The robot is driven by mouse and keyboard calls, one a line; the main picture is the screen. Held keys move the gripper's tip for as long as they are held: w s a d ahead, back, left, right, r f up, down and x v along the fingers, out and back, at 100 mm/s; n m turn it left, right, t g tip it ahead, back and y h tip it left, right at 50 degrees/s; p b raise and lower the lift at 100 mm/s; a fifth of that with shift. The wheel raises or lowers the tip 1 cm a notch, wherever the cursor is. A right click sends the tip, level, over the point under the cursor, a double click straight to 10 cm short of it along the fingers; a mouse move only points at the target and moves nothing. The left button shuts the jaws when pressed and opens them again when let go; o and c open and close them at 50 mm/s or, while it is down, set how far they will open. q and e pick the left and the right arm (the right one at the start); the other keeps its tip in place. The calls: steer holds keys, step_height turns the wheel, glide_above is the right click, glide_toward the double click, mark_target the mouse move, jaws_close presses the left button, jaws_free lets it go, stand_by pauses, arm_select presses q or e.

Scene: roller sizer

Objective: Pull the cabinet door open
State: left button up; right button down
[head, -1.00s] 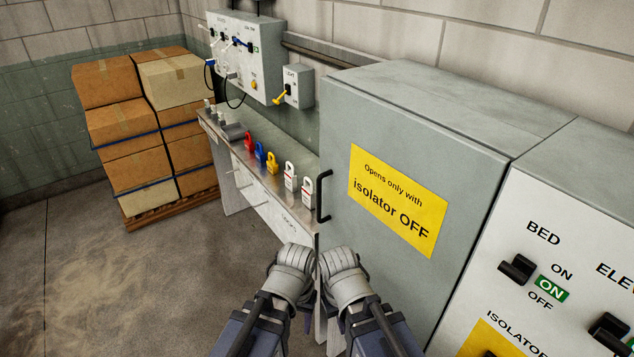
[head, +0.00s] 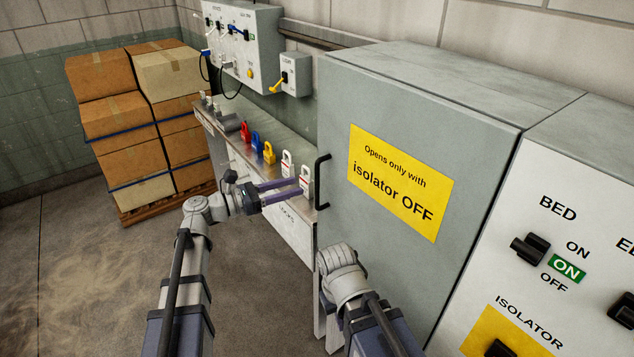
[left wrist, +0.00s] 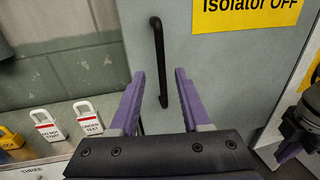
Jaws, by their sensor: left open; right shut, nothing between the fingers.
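The grey cabinet door (head: 430,130) is shut and bears a yellow sign (head: 398,182) reading "Opens only with isolator OFF". Its black vertical bar handle (head: 321,182) is on the door's left edge. My left gripper (head: 299,190) is open, its purple fingers pointing at the handle from the left. In the left wrist view the handle (left wrist: 158,55) appears between the two fingertips, and I see no finger closed on it. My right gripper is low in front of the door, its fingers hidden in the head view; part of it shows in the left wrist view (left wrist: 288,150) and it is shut.
A bench (head: 280,212) with several coloured padlocks stands left of the cabinet, close under my left gripper. A control panel (head: 570,215) with black knobs is on the right. Stacked boxes (head: 135,120) stand far left. The floor at left is clear.

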arm_select(q)
glide_above(317, 205)
steer(key=shift+w, duration=0.3)
steer(key=shift+c, duration=0.4)
jaws_close()
stand_by(1.2)
